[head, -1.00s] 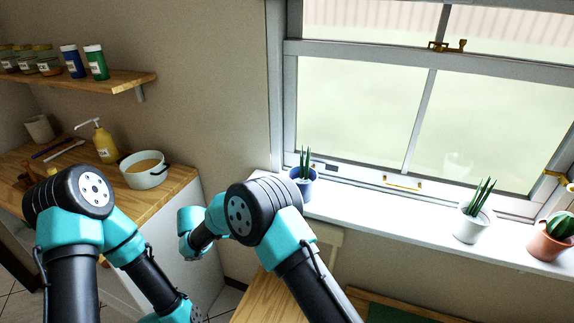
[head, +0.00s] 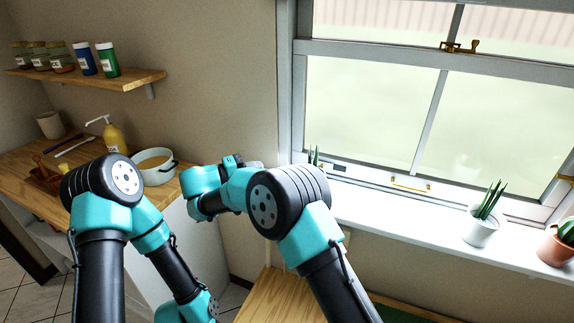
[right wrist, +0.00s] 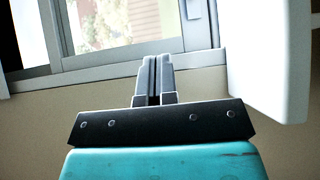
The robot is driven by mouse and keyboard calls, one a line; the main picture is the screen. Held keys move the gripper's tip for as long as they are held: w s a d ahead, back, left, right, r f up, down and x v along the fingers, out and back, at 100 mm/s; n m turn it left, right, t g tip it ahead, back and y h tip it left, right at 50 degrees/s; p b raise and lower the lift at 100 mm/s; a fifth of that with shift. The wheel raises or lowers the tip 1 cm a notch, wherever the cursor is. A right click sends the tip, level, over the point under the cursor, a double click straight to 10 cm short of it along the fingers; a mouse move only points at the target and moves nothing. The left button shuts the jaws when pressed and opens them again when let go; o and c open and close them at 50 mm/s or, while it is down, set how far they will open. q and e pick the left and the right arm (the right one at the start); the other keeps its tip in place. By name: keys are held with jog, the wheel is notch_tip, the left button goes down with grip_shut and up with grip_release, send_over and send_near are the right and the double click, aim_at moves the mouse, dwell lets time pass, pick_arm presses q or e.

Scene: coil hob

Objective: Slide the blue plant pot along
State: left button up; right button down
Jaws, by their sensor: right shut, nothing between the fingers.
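The blue plant pot is hidden behind my right arm in the head view. Only the green leaf tips of its plant (head: 313,157) show above the arm, at the left end of the white windowsill (head: 400,219). My right gripper (head: 250,164) is small and partly hidden there, left of the leaves and near the wall. In the right wrist view its two grey fingers (right wrist: 153,78) are together with nothing between them, and no pot shows. My left arm points down at the lower left of the head view, and its gripper is out of frame.
A white pot (head: 480,226) and a terracotta pot (head: 557,245) with plants stand at the sill's right. The sill's middle is clear. A pan (head: 158,172) and soap bottle (head: 114,137) stand on the left counter. A white slab (right wrist: 268,60) is right of the fingers.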

jog(key=shift+s+d+x, duration=0.2)
jog(key=shift+s+x, duration=0.25)
jog(key=shift+x, duration=1.65)
jog(key=shift+s+d+x, duration=0.2)
jog(key=shift+s+x, duration=0.25)
jog(key=shift+x, duration=1.7)
jog(key=shift+s+d+x, duration=0.2)
jog(key=shift+s+x, duration=0.2)
jog(key=shift+x, duration=1.7)
